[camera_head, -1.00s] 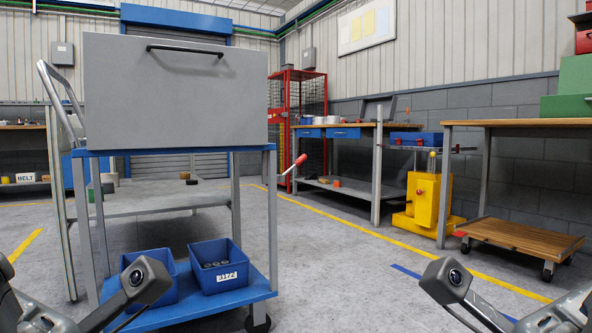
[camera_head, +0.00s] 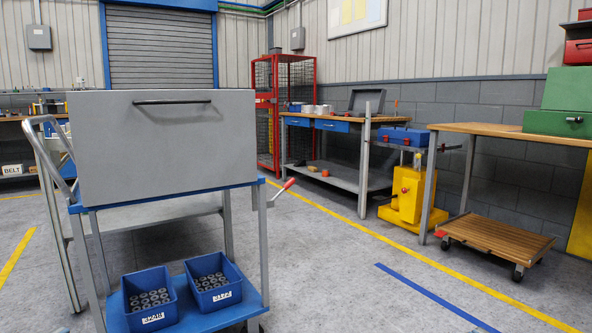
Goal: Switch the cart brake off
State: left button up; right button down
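The cart (camera_head: 250,306) stands at the left with a blue frame, grey posts and a bent metal push handle (camera_head: 56,143) on its left. A large grey box (camera_head: 165,155) with a dark handle sits on its top. A lever with a red grip (camera_head: 288,184) sticks out from the cart's right side and slopes up to the right; it looks like the brake lever. Neither of my grippers is in view.
Two blue bins (camera_head: 148,317) with dark round parts sit on the cart's lower shelf. A yellow machine (camera_head: 408,197), a wooden dolly (camera_head: 495,243) and workbenches stand along the right. The floor right of the cart is clear.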

aim_at(291, 180)
jog(key=i+l+u, duration=0.1)
jog(key=i+l, duration=0.15)
jog(key=i, duration=0.35)
jog(key=i+l+u, duration=0.1)
jog(key=i+l, duration=0.2)
jog(key=i, duration=0.25)
jog(key=i+l+u, duration=0.1)
jog(key=i+l, duration=0.25)
jog(key=i, duration=0.25)
jog(key=i+l+u, duration=0.1)
jog(key=i+l, duration=0.25)
jog(key=i, duration=0.2)
